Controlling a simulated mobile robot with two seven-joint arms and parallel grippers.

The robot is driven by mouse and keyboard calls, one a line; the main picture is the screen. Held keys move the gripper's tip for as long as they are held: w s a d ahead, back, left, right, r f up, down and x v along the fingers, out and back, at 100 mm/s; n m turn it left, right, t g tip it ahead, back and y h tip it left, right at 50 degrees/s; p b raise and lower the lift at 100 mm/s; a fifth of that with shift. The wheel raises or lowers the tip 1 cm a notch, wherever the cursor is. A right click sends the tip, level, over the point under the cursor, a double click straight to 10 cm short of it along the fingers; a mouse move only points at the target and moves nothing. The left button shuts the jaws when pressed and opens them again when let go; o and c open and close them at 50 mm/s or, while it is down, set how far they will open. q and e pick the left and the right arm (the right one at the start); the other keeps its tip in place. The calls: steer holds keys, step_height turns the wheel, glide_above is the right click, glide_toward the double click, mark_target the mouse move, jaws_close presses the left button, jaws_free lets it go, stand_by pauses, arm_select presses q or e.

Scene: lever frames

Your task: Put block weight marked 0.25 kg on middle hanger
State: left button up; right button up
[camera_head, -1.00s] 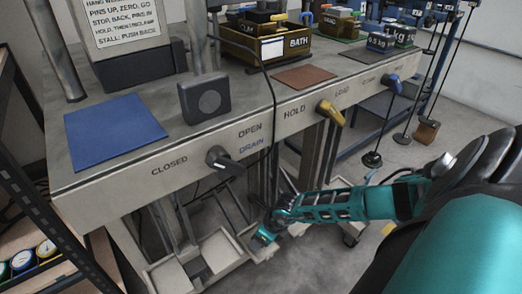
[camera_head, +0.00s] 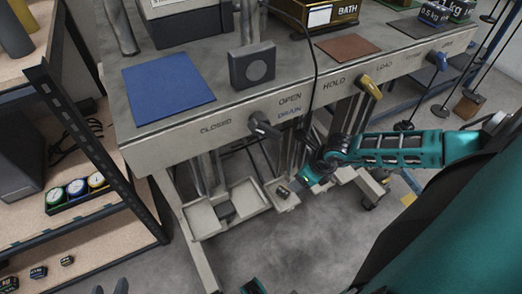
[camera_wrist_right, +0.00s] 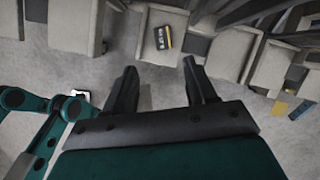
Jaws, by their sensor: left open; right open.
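A small dark block (camera_head: 283,191) rests on a pale tray under the bench. In the right wrist view a dark block (camera_wrist_right: 163,38) with a white marking and a yellow edge lies on a pale surface; the marking is too small to read. My right gripper (camera_head: 298,187) is close beside the block in the head view. In the wrist view the right gripper (camera_wrist_right: 160,68) is open and empty, with the block beyond its fingertips. My left gripper (camera_head: 110,287) shows only dark fingertips, apart, at the bottom edge. I cannot tell which part is the middle hanger.
Several pale trays (camera_head: 243,196) stand under the bench (camera_head: 200,120).

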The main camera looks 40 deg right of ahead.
steer(key=a+r+m+t+y, duration=0.25)
steer(key=a+m+y, duration=0.3)
steer(key=a, duration=1.05)
steer(key=w+a+r+m+t+y, duration=0.1)
steer(key=w+a+r+m+t, duration=0.1)
steer(key=a+r+m+t, duration=0.65)
steer(key=s+d+f+m+g+h, duration=0.1)
steer(key=s+m+g+h, duration=0.1)
steer(key=m, duration=0.9)
steer(key=s+d+f+m+g+h, duration=0.2)
steer(key=s+m+h, duration=0.1)
steer(key=m, duration=0.8)
steer(key=shift+s+g, duration=0.2)
steer(key=shift+g, duration=0.1)
steer(key=shift+d+r, duration=0.1)
